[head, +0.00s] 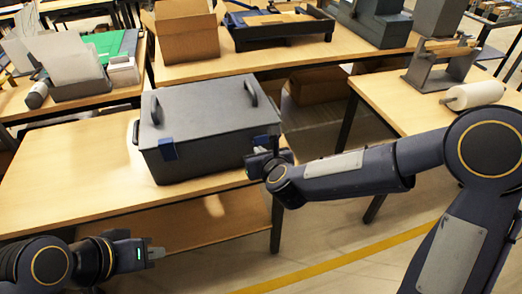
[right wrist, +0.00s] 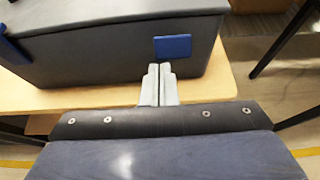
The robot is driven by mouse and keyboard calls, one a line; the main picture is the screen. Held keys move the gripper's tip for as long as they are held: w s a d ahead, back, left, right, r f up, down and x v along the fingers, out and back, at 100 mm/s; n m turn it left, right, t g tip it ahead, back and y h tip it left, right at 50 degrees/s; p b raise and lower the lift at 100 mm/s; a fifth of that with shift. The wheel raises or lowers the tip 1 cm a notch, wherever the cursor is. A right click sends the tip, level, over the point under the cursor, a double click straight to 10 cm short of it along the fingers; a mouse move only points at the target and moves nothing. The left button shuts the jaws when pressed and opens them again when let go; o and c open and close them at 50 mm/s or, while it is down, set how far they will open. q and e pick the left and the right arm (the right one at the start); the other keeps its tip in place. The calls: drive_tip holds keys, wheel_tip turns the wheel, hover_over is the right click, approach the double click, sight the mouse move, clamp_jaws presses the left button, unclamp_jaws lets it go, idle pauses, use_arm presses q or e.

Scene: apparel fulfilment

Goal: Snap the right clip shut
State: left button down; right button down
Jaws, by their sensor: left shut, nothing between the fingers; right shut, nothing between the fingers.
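A grey lidded box (head: 205,140) stands on the wooden table with its lid on. Its left blue clip (head: 168,149) hangs at the front edge below the lid. The right blue clip (right wrist: 172,46) shows in the right wrist view on the box front, just under the lid rim. I cannot tell whether it is latched. In the head view my right gripper largely hides it. My right gripper (right wrist: 158,84) is shut and empty, with its fingertips just below the clip; contact is unclear. My left gripper (head: 153,253) is shut and empty, low in front of the table.
The wooden table (head: 80,180) has free room left of the box. Behind stand an open cardboard box (head: 187,38) and a black tray (head: 280,28) on another table. A side table (head: 400,100) with a white roll (head: 472,95) stands to the right.

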sight(256, 141)
drive_tip(key=w+r+g+p, duration=0.1)
drive_tip(key=p, duration=0.4)
drive_tip(key=w+r+g+h+p, duration=0.1)
drive_tip(key=r+g+p, duration=0.1)
drive_tip(key=p, duration=0.4)
drive_tip(key=w+a+r+g+p, duration=0.1)
drive_tip(key=p, duration=0.5)
drive_tip(key=shift+w+a+r+g+h, duration=0.1)
drive_tip(key=shift+w+r+g+h, duration=0.2)
drive_tip(key=shift+w+r, duration=0.05)
drive_tip(key=shift+w+a+r+p, duration=0.15)
drive_tip(key=shift+w+a+p, duration=0.05)
drive_tip(key=shift+w+p, duration=0.2)
drive_tip(key=shift+w, duration=0.2)
drive_tip(key=shift+r+p, duration=0.6)
drive_tip(key=shift+r, duration=0.2)
